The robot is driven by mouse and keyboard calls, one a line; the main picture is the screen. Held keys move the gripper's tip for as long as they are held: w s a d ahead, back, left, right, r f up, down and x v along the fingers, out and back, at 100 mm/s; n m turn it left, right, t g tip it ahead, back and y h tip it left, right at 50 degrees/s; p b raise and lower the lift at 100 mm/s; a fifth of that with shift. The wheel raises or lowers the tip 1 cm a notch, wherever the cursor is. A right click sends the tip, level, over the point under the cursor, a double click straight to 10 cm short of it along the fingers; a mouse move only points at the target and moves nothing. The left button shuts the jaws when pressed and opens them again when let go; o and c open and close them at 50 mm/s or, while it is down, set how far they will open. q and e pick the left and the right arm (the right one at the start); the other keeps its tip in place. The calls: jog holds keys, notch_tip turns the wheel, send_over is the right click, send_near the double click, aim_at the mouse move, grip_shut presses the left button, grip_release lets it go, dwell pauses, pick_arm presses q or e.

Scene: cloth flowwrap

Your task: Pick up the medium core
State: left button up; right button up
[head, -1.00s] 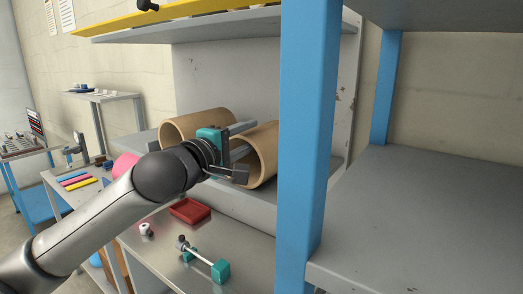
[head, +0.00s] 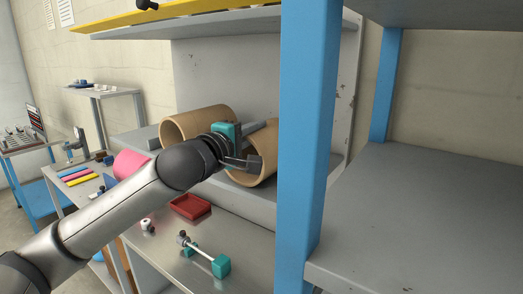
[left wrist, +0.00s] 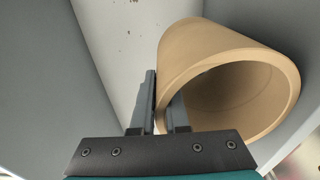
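Two brown cardboard cores lie on the grey shelf: a left core (head: 197,119) and a right core (head: 266,173). No label tells which is the medium one. My left gripper (head: 257,145) is at the near end of the right core and hides part of it. In the left wrist view, one core (left wrist: 215,48) shows its open end. The left gripper (left wrist: 164,98) is open there, with one finger outside the core's wall and the other inside its mouth. I cannot tell whether either finger touches it. My right gripper is not in view.
A blue post (head: 308,130) stands just right of the cores. Below the shelf, a metal table (head: 240,235) holds a red tray (head: 190,206) and a rod with teal ends (head: 203,251). A pink roll (head: 130,164) lies to the left. The shelf at right is bare.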

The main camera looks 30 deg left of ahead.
pick_arm(q)
grip_shut()
dwell(0.8)
jog(key=shift+r, duration=0.1)
notch_tip(320, 180, up, 10)
jog(key=shift+p, duration=0.95)
jog(key=shift+c, duration=0.4)
grip_release()
grip_shut()
